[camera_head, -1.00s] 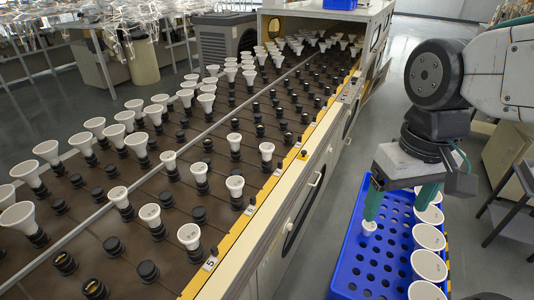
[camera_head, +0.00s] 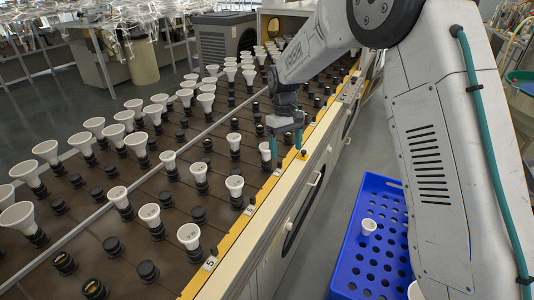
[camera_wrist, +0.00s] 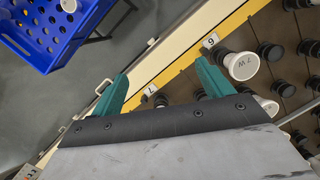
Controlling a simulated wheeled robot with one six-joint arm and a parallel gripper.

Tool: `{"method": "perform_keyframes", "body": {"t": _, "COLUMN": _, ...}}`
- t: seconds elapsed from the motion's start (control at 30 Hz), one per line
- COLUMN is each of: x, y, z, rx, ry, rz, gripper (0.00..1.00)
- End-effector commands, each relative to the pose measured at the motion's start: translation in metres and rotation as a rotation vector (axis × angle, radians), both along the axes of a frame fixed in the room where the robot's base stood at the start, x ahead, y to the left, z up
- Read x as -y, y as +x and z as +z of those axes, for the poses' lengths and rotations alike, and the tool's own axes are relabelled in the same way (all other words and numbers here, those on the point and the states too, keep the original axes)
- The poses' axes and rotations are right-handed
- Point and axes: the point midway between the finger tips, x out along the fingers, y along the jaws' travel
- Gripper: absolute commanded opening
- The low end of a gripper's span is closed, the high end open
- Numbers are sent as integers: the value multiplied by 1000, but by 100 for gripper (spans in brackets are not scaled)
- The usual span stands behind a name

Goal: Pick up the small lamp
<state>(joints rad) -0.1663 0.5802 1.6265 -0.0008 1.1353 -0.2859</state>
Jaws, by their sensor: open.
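Small white lamps stand upright in black sockets on the brown rack. In the head view one small lamp (camera_head: 265,149) stands beside my gripper (camera_head: 286,154), near the rack's yellow edge. My gripper is open and empty, fingers down over that edge. In the wrist view a lamp marked 7 W (camera_wrist: 243,66) is just right of the right finger of my gripper (camera_wrist: 160,82), by the label 6. Another lamp (camera_wrist: 266,105) is partly hidden behind my gripper. Another small lamp (camera_head: 369,226) stands in the blue crate (camera_head: 352,225).
Larger white lamps (camera_head: 47,152) fill the far left of the rack. Empty black sockets (camera_head: 149,271) lie between the lamps. My arm hides much of the crate's right side.

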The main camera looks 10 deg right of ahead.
Motion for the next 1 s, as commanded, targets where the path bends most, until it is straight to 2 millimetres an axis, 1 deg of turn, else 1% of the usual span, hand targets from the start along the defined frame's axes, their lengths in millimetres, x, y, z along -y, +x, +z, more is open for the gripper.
{"method": "perform_keyframes", "body": {"t": 0.03, "x": -8, "y": 21, "z": -22, "rx": 2, "ry": 6, "rz": 34, "gripper": 79}}
{"method": "perform_keyframes", "body": {"t": 0.1, "x": -17, "y": 48, "z": -44, "rx": 17, "ry": 17, "rz": 82, "gripper": 79}}
{"method": "perform_keyframes", "body": {"t": 0.2, "x": -28, "y": 82, "z": -67, "rx": 50, "ry": 32, "rz": 150, "gripper": 79}}
{"method": "perform_keyframes", "body": {"t": 0.27, "x": -34, "y": 102, "z": -72, "rx": 80, "ry": 42, "rz": 191, "gripper": 79}}
{"method": "perform_keyframes", "body": {"t": 0.3, "x": -36, "y": 116, "z": -71, "rx": 106, "ry": 48, "rz": 217, "gripper": 79}}
{"method": "perform_keyframes", "body": {"t": 0.37, "x": -39, "y": 132, "z": -59, "rx": 150, "ry": 56, "rz": 253, "gripper": 79}}
{"method": "perform_keyframes", "body": {"t": 0.4, "x": -41, "y": 142, "z": -48, "rx": 179, "ry": 60, "rz": 279, "gripper": 79}}
{"method": "perform_keyframes", "body": {"t": 0.43, "x": -42, "y": 146, "z": -44, "rx": 192, "ry": 63, "rz": 300, "gripper": 79}}
{"method": "perform_keyframes", "body": {"t": 0.57, "x": -41, "y": 145, "z": -53, "rx": 189, "ry": 68, "rz": 343, "gripper": 79}}
{"method": "perform_keyframes", "body": {"t": 0.7, "x": -40, "y": 145, "z": -68, "rx": 190, "ry": 68, "rz": 343, "gripper": 79}}
{"method": "perform_keyframes", "body": {"t": 0.87, "x": -39, "y": 146, "z": -82, "rx": 189, "ry": 67, "rz": 341, "gripper": 79}}
{"method": "perform_keyframes", "body": {"t": 1.0, "x": -37, "y": 147, "z": -101, "rx": 187, "ry": 68, "rz": 341, "gripper": 79}}
